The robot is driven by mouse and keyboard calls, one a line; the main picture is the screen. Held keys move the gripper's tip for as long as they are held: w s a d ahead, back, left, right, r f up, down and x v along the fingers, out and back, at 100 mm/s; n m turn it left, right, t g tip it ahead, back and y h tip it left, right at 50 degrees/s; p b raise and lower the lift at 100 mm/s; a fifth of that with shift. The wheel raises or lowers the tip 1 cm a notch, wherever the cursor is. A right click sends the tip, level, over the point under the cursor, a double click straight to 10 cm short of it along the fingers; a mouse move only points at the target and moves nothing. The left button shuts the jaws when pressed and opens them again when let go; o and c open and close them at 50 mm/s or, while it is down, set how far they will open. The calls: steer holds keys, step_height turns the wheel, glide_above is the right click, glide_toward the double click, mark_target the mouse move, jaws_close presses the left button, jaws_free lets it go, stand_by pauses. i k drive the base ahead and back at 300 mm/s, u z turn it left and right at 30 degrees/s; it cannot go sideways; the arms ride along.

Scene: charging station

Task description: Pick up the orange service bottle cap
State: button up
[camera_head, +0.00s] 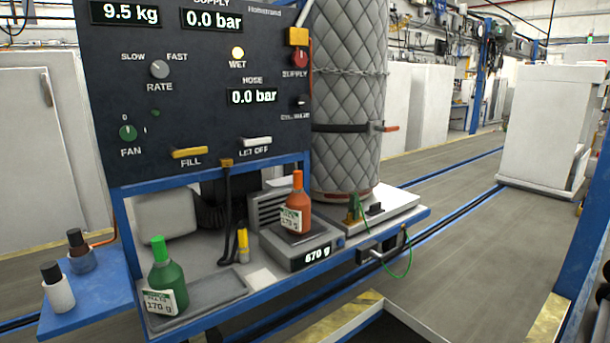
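An orange service bottle (297,207) stands upright on a small scale (285,252) on the station's shelf. Its narrow orange top, which looks like the cap (297,180), is on the bottle. The bottle has a white label, and the scale display reads 670 g. My gripper is not in view, so I cannot see whether it is open or shut.
A green bottle (168,270) stands on a grey tray (205,292) to the left. A dark control panel (210,125) rises behind the shelf. A quilted grey cylinder (348,100) stands right of the orange bottle. The floor to the right (480,240) is clear.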

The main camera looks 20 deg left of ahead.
mark_target(297, 177)
steer(key=u, duration=0.35)
steer(key=i, duration=1.15)
steer(key=u, duration=1.25)
steer(key=i, duration=0.75)
steer(key=u, duration=0.45)
